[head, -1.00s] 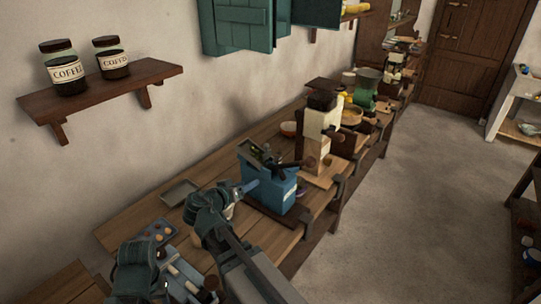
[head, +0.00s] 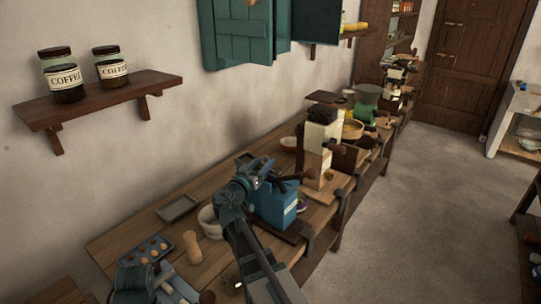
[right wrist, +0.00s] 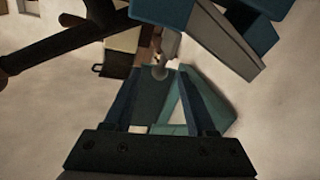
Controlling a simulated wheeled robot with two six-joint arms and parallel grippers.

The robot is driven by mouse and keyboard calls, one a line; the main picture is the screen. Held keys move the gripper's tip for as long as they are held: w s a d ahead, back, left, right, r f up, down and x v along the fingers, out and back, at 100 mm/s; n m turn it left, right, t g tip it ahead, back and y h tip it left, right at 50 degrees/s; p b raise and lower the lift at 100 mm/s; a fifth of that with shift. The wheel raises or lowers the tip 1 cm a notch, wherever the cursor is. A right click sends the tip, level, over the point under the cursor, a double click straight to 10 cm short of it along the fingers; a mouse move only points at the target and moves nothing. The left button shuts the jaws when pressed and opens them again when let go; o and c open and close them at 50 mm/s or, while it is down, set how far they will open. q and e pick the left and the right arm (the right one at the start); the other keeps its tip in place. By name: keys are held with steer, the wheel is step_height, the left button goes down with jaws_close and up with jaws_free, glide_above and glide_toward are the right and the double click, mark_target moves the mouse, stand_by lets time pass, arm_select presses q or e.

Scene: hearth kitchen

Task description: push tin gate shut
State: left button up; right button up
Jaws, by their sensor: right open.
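A blue tin grinder (head: 272,207) with a pale label stands on the wooden bench. Its dark crank (head: 290,177) sticks out to the right at the top; the crank also shows in the right wrist view (right wrist: 60,42). My right gripper (head: 262,168) is open at the tin's top and largely hides it. In the right wrist view, blue and grey parts of the tin (right wrist: 215,30) lie just beyond the open fingers. I cannot tell which part is the gate, or whether the fingers touch it. My left gripper (head: 160,284) is partly visible at the bottom left.
A cream grinder (head: 318,150) stands close behind the tin, with a green one (head: 366,105) further back. A white bowl (head: 210,222), wooden peg (head: 193,247), grey tray (head: 177,208) and blue muffin tray (head: 147,250) lie nearer. The floor at right is clear.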

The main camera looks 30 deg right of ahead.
steer(key=x, duration=0.6)
steer(key=shift+w+d, duration=0.15)
steer(key=shift+d, duration=0.1)
jaws_close()
stand_by(1.2)
